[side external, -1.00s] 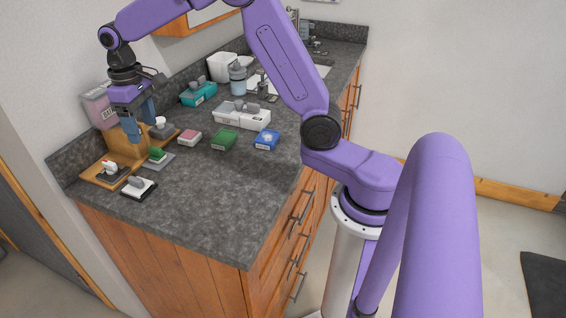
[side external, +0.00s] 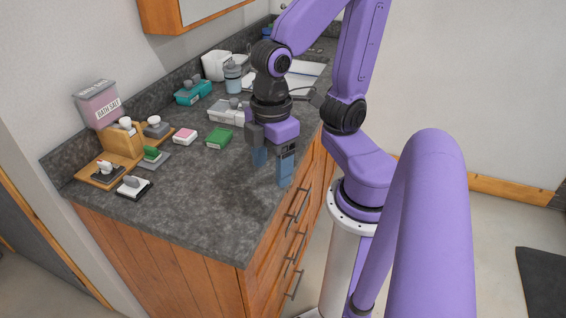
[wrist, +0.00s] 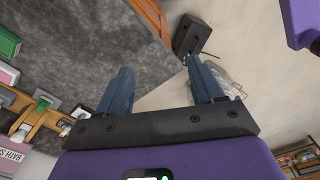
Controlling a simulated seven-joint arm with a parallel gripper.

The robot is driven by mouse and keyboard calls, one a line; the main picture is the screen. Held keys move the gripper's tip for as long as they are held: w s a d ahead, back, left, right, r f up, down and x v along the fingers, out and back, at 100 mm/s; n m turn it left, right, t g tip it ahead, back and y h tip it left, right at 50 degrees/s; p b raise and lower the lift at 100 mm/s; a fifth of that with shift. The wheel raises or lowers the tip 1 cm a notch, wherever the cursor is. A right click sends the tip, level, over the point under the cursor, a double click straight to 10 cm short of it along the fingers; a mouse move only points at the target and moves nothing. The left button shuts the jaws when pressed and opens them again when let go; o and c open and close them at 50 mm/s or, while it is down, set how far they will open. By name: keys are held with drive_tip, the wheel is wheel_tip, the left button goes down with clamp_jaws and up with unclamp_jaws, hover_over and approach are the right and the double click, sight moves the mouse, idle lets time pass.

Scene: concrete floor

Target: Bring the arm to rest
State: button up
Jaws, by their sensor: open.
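My gripper (side external: 272,168) is open and empty in the side external view. It points down above the counter's front right edge, beside the drawers. In the wrist view my gripper (wrist: 160,85) shows two blue fingers spread apart, with grey countertop and pale floor beyond them and nothing between them. My purple arm is folded back close to its base, with the elbow high.
The dark stone counter (side external: 200,220) has a bare front area. Wooden drawers (side external: 290,235) face the base.

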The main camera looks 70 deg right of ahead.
drive_tip(key=shift+s+d+f+n, duration=0.15)
drive_tip(key=shift+s+d, duration=0.15)
drive_tip(key=shift+s, duration=0.2)
drive_tip(key=shift+s+d+f+n, duration=0.15)
drive_tip(key=shift+s+d, duration=0.1)
drive_tip(key=shift+s, duration=0.25)
